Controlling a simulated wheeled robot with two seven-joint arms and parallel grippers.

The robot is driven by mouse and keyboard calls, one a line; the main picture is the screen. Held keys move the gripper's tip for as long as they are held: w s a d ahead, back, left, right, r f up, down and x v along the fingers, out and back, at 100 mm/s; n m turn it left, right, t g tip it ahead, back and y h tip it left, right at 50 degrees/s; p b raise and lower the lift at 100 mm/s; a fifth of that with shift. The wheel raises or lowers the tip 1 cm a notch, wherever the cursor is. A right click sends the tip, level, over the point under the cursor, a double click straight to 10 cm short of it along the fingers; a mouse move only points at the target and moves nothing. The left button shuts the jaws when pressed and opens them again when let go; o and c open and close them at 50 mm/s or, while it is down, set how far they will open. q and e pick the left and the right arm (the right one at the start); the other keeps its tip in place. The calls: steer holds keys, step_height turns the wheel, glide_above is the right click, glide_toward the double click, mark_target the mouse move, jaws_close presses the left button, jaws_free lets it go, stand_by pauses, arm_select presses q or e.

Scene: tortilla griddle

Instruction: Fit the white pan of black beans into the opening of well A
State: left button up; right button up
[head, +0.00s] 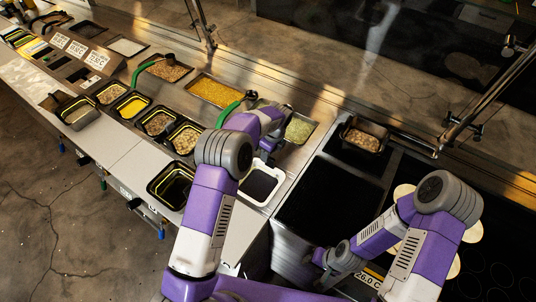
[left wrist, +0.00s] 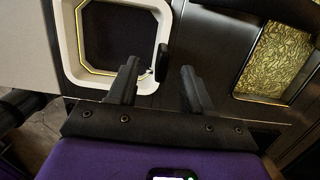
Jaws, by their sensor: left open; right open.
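The white pan (head: 279,188) has a thick white rim and a dark inside. It sits at the counter's near right end, and it also shows in the left wrist view (left wrist: 67,40). Single beans cannot be made out. My left gripper (left wrist: 158,85) is open, its fingertips near the pan's rim, with a small black piece beyond them; nothing is clearly held. In the head view its fingers are hidden behind my arm. My right gripper (head: 318,262) is open and apart from the pan, low over the dark surface. I cannot tell which opening is well A.
A row of black pans, one with yellow filling (head: 132,106), runs along the counter. A pale green pan (head: 299,129) and a yellow corn pan (head: 215,91) lie behind. An empty black pan (head: 172,186) stands left.

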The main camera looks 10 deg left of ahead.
arm_select(q)
steer(key=r, duration=0.1)
steer(key=r+p, duration=0.1)
steer(key=s+r, duration=0.1)
steer(key=r, duration=0.1)
steer(key=shift+d+p, duration=0.3)
steer(key=shift+p, duration=0.05)
arm_select(e)
steer(key=shift+s+d+r, duration=0.1)
steer(key=shift+s+r, duration=0.2)
steer(key=shift+r, duration=0.35)
steer(key=shift+s+d+r, duration=0.1)
steer(key=shift+s+r, duration=0.15)
steer(key=shift+r, duration=0.35)
arm_select(q)
steer(key=shift+s, duration=0.1)
